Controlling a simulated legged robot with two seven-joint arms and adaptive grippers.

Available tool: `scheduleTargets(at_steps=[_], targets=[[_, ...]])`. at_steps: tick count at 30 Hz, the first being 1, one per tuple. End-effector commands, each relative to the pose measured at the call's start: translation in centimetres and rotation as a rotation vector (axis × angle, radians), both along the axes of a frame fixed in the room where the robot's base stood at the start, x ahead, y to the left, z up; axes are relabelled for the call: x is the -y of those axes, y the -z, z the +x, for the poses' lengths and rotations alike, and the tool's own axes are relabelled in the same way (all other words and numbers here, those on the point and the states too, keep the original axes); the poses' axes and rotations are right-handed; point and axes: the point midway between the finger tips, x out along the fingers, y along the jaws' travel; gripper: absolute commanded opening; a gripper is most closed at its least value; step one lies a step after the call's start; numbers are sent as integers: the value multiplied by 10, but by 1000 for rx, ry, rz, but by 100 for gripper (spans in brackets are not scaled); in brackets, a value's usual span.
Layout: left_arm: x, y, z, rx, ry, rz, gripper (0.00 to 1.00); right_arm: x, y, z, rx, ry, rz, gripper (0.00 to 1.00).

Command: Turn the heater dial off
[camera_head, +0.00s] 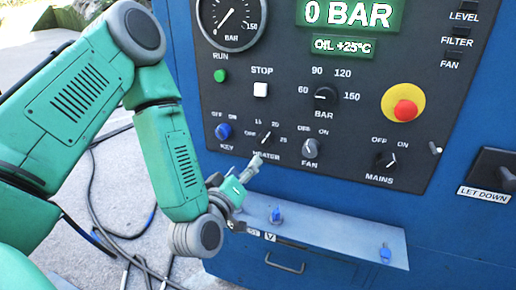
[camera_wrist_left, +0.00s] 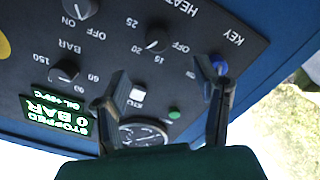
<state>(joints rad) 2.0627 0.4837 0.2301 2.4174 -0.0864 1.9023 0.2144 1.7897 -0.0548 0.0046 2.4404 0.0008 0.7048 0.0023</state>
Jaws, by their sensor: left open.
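The heater dial (camera_head: 265,138) is a small black knob low on the dark control panel, with OFF at its left and temperature marks around it. Its white line looks slanted, but I cannot tell surely which mark it points to. My left gripper (camera_head: 254,168) is just below the dial in the head view. In the wrist view its two fingers (camera_wrist_left: 165,72) are spread apart, with nothing between them and clear of the dial. My right gripper is not in view.
The blue key switch (camera_head: 223,131) is left of the dial and the fan knob (camera_head: 310,148) right of it. A red emergency button (camera_head: 405,109) and mains knob (camera_head: 386,160) lie farther right. A ledge (camera_head: 330,232) with blue valves juts out below. Cables (camera_head: 92,190) lie on the ground.

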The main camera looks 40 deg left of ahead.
Motion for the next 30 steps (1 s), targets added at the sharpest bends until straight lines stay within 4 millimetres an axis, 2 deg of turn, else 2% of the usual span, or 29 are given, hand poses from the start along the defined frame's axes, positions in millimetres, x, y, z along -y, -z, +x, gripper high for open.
scheduleTargets(at_steps=[3,6,10,14,30], targets=[[2,-1,-4,-58,2,234,56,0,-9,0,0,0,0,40],[2,-1,-6,-93,1,388,56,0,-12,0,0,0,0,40],[3,0,-7,-117,2,493,56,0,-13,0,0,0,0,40],[0,0,3,-119,-1,512,56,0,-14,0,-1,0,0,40],[-24,0,104,-119,0,508,56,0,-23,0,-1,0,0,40]])
